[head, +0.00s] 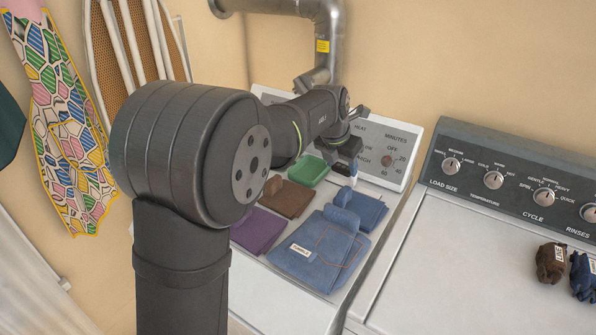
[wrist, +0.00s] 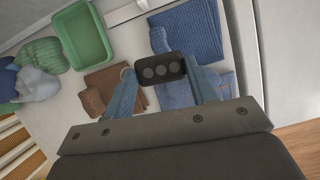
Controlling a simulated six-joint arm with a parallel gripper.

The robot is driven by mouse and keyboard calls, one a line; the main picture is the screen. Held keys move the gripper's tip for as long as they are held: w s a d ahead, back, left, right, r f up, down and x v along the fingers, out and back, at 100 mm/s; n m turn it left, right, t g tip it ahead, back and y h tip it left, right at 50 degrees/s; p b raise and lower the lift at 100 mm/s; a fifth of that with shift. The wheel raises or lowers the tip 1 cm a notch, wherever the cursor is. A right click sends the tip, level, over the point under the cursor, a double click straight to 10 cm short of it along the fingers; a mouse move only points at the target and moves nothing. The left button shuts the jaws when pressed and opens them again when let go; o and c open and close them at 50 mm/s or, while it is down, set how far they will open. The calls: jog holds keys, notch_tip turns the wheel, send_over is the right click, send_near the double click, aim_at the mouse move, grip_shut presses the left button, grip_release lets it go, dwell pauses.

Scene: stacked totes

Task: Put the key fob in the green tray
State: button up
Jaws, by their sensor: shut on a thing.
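My gripper (wrist: 161,74) is shut on the key fob (wrist: 163,68), a small black fob with round grey buttons, held between its two fingers in the wrist view. The green tray (wrist: 82,38) is up and left of the fob in the wrist view and looks empty. The tray also shows in the head view (head: 309,171), left of my gripper (head: 346,172). The gripper is over the white surface near the folded cloths, apart from the tray. I cannot make out the fob in the head view.
Folded cloths lie around: brown (head: 287,197), purple (head: 256,231), blue (head: 318,254) and a darker blue one (head: 368,209). Crumpled cloths (wrist: 38,82) lie left of the tray in the wrist view. A control panel (head: 400,150) rises behind. A second machine (head: 470,265) stands at right.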

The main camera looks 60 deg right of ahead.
jog(key=w+d+f, duration=0.2)
jog(key=w+d, duration=0.2)
jog(key=d, duration=0.1)
jog(key=n, duration=0.1)
send_over(305, 177)
jog(key=a, duration=0.2)
jog(key=f, duration=0.7)
jog(key=shift+s+d, duration=0.1)
jog(key=shift+d, duration=0.15)
jog(key=shift+f, duration=2.05)
jog(key=shift+f, duration=0.1)
jog(key=shift+f, duration=0.15)
jog(key=o, duration=0.7)
